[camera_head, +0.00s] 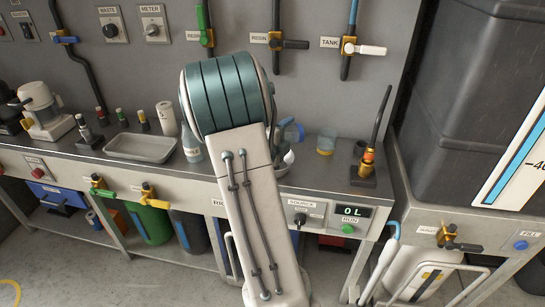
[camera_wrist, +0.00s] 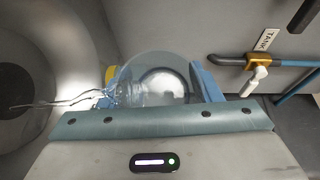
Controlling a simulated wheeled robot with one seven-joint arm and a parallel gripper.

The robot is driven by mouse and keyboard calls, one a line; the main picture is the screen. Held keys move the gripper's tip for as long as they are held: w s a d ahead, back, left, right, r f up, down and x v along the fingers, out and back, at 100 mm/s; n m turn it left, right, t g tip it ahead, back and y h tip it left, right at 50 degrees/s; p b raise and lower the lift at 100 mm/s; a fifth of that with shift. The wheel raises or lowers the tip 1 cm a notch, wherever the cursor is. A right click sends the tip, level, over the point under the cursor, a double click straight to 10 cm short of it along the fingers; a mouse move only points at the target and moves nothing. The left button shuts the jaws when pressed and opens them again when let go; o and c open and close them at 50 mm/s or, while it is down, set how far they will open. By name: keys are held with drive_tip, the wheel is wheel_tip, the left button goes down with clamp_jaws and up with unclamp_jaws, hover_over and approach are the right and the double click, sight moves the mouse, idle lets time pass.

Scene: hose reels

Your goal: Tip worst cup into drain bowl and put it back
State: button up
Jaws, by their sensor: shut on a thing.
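My gripper (camera_wrist: 160,78) is shut on a clear cup (camera_wrist: 158,62), with a blue finger on either side of it in the wrist view. The cup is tipped, and a thin clear stream (camera_wrist: 68,100) runs from it to the left, over the round metal drain bowl (camera_wrist: 28,135). In the head view my arm hides most of the gripper; a blue part of the gripper (camera_head: 293,132) shows at the right, above the partly hidden bowl (camera_head: 287,161). The held cup is hard to make out there. Another cup (camera_head: 326,143) with yellowish liquid stands on the bench, right of the bowl.
A valve with a white handle (camera_head: 367,49), labelled TANK, is on the wall.

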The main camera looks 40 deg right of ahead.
drive_tip(key=shift+d+r, duration=0.15)
drive_tip(key=shift+r, duration=0.15)
drive_tip(key=shift+r+h, duration=0.15)
drive_tip(key=shift+h, duration=0.15)
